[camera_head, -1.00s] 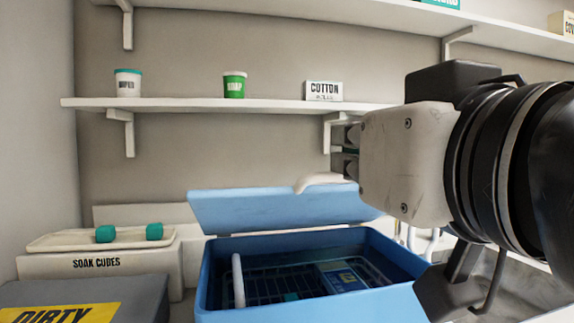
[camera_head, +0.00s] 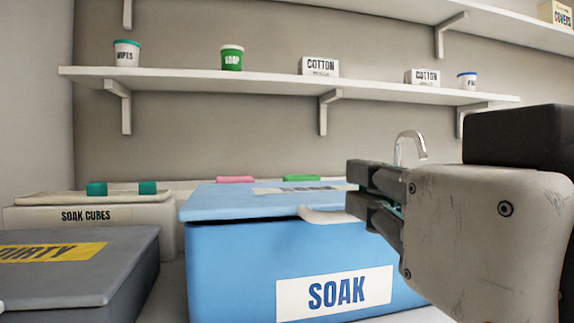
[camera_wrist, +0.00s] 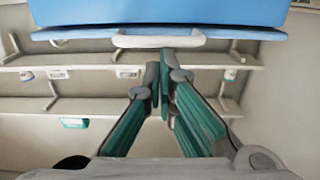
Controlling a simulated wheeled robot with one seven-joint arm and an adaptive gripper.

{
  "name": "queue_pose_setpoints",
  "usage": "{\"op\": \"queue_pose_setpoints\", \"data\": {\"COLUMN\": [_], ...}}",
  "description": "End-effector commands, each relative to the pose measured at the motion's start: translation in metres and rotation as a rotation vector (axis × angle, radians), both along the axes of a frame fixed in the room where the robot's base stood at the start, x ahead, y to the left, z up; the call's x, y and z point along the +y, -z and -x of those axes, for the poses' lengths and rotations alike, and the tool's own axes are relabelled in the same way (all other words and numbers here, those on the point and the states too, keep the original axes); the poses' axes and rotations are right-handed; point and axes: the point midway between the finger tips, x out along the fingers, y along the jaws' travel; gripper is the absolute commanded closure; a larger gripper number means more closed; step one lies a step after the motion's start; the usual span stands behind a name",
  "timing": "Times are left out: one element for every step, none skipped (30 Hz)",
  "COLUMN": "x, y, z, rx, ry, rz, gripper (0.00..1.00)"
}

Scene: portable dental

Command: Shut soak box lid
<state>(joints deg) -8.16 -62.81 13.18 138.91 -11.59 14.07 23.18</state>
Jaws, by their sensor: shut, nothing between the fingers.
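The blue soak box (camera_head: 235,265) stands in front with a white SOAK label (camera_head: 335,292). Its blue lid (camera_head: 225,200) lies over the top and hides the inside. The white lid handle (camera_head: 325,215) sticks out at the front edge. My gripper (camera_head: 353,190) is shut and empty, at the right end of the handle; contact is unclear. In the wrist view, the closed fingertips (camera_wrist: 163,77) are just below the handle (camera_wrist: 158,41) and the blue box.
A grey DIRTY box (camera_head: 75,265) and a SOAK CUBES box (camera_head: 90,218) with teal cubes stand at the left. A tap (camera_head: 410,140) rises behind my gripper. A wall shelf (camera_head: 230,82) holds tubs and cotton boxes.

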Motion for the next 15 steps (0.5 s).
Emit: {"op": "queue_pose_setpoints", "data": {"x": [0.000, 0.000, 0.000, 0.000, 0.000, 0.000, 0.000, 0.000, 0.000, 0.000, 0.000, 0.000, 0.000, 0.000, 0.000], "y": [0.006, 0.009, 0.012, 0.014, 0.015, 0.017, 0.019, 0.020, 0.021, 0.022, 0.022, 0.022, 0.022, 0.022, 0.021], "z": [0.001, 0.001, 0.001, 0.001, 0.001, 0.001, 0.001, 0.001, 0.001, 0.001, 0.001, 0.001, 0.001, 0.001, 0.001], "rx": [0.000, 0.001, 0.002, 0.002, 0.002, 0.003, 0.004, 0.005, 0.006, 0.006, 0.006, 0.005, 0.006, 0.005, 0.005], "ry": [0.001, 0.001, 0.001, 0.001, 0.001, 0.001, 0.001, 0.001, 0.002, 0.002, 0.002, 0.002, 0.002, 0.002, 0.001], "rz": [0.001, 0.001, 0.001, 0.001, 0.002, 0.003, 0.003, 0.003, 0.003, 0.003, 0.003, 0.003, 0.002, 0.002, 0.002], "gripper": [1.00, 1.00, 1.00, 1.00, 1.00, 1.00, 1.00, 1.00, 1.00, 1.00, 1.00, 1.00, 1.00, 1.00, 1.00]}}
